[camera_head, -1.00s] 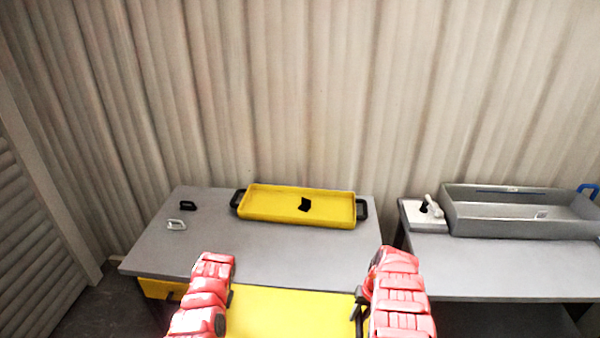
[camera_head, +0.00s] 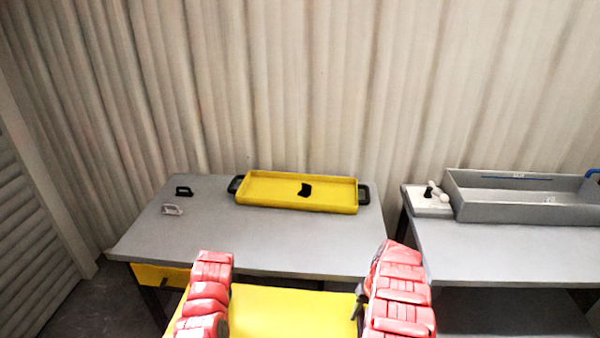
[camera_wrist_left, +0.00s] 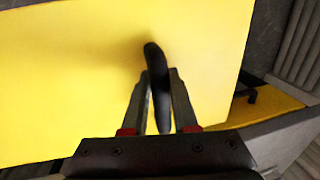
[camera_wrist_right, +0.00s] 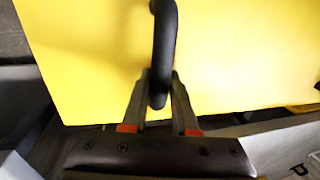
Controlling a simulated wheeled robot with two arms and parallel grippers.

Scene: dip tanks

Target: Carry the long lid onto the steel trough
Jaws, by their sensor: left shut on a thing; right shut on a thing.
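The long lid (camera_head: 290,312) is a flat yellow panel with black handles, held level low between my arms, in front of the grey table. My left gripper (camera_wrist_left: 160,76) is shut on one black handle (camera_wrist_left: 153,56) of the lid. My right gripper (camera_wrist_right: 160,76) is shut on the other handle (camera_wrist_right: 165,25); it also shows in the head view (camera_head: 358,302). In the head view my left fingers are mostly hidden by the red arm. The steel trough (camera_head: 520,212) is a long grey open tank on the right-hand bench, well right of the lid.
A yellow tray (camera_head: 270,200) with black handles and a black piece (camera_head: 304,189) inside sits on the grey table (camera_head: 200,240). Two small handles, black (camera_head: 184,191) and pale (camera_head: 172,210), lie at its left. A pale block (camera_head: 428,203) stands beside the trough. A gap separates the tables.

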